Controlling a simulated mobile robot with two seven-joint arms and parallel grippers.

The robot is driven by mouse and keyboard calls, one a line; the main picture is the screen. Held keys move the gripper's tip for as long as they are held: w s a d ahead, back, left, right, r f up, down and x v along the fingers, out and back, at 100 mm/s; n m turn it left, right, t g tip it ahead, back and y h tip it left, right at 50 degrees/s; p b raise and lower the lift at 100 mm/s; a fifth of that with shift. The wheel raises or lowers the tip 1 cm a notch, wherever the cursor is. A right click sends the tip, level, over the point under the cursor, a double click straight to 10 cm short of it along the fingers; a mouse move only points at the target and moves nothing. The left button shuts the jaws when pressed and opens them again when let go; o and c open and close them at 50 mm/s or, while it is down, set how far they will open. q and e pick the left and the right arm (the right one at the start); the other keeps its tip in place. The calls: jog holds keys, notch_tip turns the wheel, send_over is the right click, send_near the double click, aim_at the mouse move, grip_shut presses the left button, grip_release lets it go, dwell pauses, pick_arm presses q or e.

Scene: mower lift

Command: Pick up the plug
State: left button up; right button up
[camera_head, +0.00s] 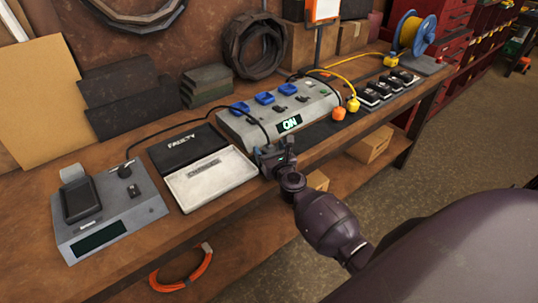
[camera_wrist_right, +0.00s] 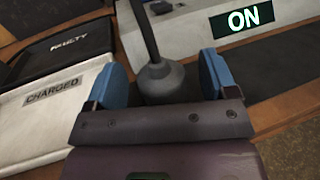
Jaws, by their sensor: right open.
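The dark grey plug (camera_wrist_right: 162,82) with its black cable shows in the right wrist view, between the two blue fingers of my right gripper (camera_wrist_right: 158,80). The fingers stand apart, with a gap visible on the right side of the plug; whether the left finger touches it I cannot tell. In the head view my right gripper (camera_head: 275,153) is at the bench front, between the white tray and the power station, and mostly hides the plug. The black cable (camera_head: 190,117) runs from there to the grey charger (camera_head: 110,208) on the left. My left gripper is not in view.
The grey power station (camera_head: 280,110) reads "ON" and has blue sockets. The black "FAULTY" tray (camera_head: 185,145) and white "CHARGED" tray (camera_head: 210,180) lie left of the gripper. Yellow and orange plugs (camera_head: 345,108) and several black batteries (camera_head: 385,85) stand to the right.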

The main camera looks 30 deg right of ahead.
jog(key=shift+w, duration=0.25)
jog(key=shift+c, duration=0.4)
jog(key=c, duration=1)
jog(key=shift+o, duration=0.2)
